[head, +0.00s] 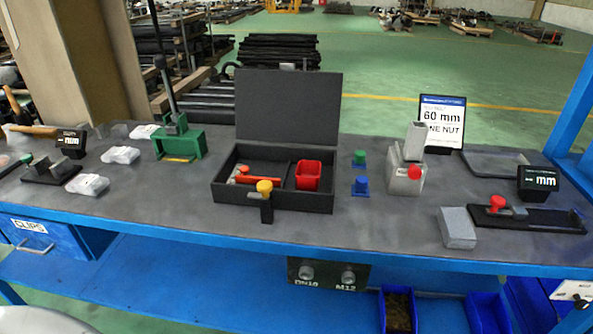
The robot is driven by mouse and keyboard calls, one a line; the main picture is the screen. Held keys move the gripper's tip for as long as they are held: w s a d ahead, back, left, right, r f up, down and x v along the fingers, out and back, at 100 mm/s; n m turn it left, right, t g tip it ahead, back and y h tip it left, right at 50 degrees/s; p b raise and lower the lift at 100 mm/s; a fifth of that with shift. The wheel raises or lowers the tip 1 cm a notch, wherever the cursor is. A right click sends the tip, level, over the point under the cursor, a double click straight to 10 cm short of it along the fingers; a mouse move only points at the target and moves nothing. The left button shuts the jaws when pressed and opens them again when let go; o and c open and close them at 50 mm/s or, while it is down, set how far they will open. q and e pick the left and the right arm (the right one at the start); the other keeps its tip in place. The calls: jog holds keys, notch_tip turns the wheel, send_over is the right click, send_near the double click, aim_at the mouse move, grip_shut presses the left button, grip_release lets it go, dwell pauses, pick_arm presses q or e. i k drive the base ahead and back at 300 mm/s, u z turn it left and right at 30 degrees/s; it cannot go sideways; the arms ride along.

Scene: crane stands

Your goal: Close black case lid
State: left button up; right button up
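The black case (225,193) stands on the grey workbench near the middle of the head view. Its lid (289,105) stands open, roughly upright at the back edge of the case. Inside lie a red-handled tool (257,180) and a small red bin (309,175). Neither of my grippers shows in the head view.
A green fixture (180,143) stands left of the case. Small green (359,157) and blue (361,185) pieces and a grey block with a red knob (405,176) stand to the right. A sign (442,120) is behind them. Clear bags (87,184) lie at the left.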

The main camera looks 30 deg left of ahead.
aim_at(287, 104)
jog(key=i, duration=0.35)
jog(key=u, duration=1)
